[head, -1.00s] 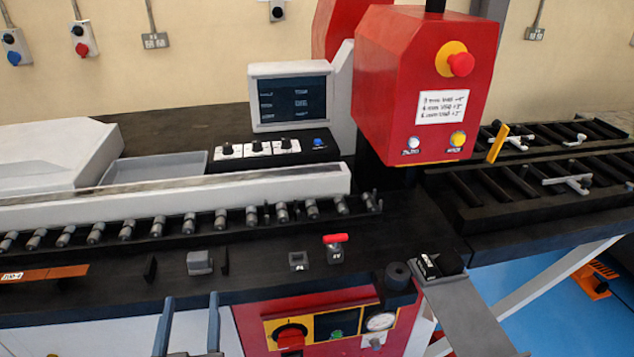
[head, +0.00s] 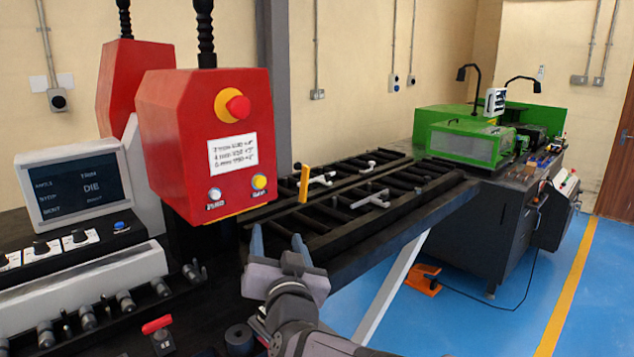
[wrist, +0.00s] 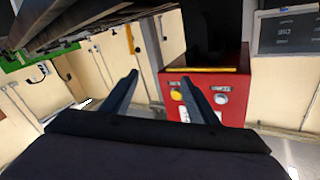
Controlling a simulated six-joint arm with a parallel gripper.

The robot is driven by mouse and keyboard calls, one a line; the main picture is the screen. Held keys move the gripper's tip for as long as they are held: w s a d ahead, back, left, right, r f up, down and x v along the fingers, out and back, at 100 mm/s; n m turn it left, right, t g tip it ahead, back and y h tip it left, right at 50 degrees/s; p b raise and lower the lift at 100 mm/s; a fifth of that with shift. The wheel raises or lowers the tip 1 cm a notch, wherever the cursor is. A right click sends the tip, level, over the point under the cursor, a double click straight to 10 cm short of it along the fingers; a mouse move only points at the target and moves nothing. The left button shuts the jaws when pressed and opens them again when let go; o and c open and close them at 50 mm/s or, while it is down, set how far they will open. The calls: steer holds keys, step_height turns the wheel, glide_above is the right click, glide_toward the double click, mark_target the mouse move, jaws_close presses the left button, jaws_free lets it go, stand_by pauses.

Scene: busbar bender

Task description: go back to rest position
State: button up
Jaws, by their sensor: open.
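My gripper (head: 278,242) is in the lower middle of the head view, its two blue-grey fingers apart with nothing between them. It is in front of the black roller table and to the lower right of the red bender head (head: 208,145). In the wrist view my gripper (wrist: 166,98) also shows open and empty, and the red bender head (wrist: 208,92) appears beyond the fingers. I see no contact between the fingers and the machine, though the exact gap to the roller table is hard to judge.
The black roller table (head: 425,203) with a yellow flag (head: 304,184) extends right. A display (head: 84,186) stands left. A red-handled lever (head: 157,325) sits on the front bed. A green machine (head: 462,145) stands farther back. Blue floor is open at right, with an orange pedal (head: 422,280).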

steer(key=w+d+m+h, duration=0.1)
steer(key=w+d+h, duration=0.15)
steer(key=d, duration=0.95)
steer(key=s+d+f+n+g+h+p, duration=0.1)
steer(key=s+d+f+g+p, duration=0.45)
steer(key=s+d+f, duration=0.35)
steer(key=s+d+f+n+g+h+p, duration=0.2)
steer(key=s+d+f+g+p, duration=0.4)
steer(key=f, duration=0.5)
steer(key=s+a+g+p, duration=0.1)
steer(key=s+g, duration=0.2)
steer(key=s, duration=0.4)
steer(key=s+a+g+y+p, duration=0.1)
steer(key=s+a+g, duration=0.1)
steer(key=s, duration=0.6)
steer(key=shift+g+p, duration=0.35)
steer(key=shift+g, duration=0.2)
steer(key=shift+a+r, duration=0.1)
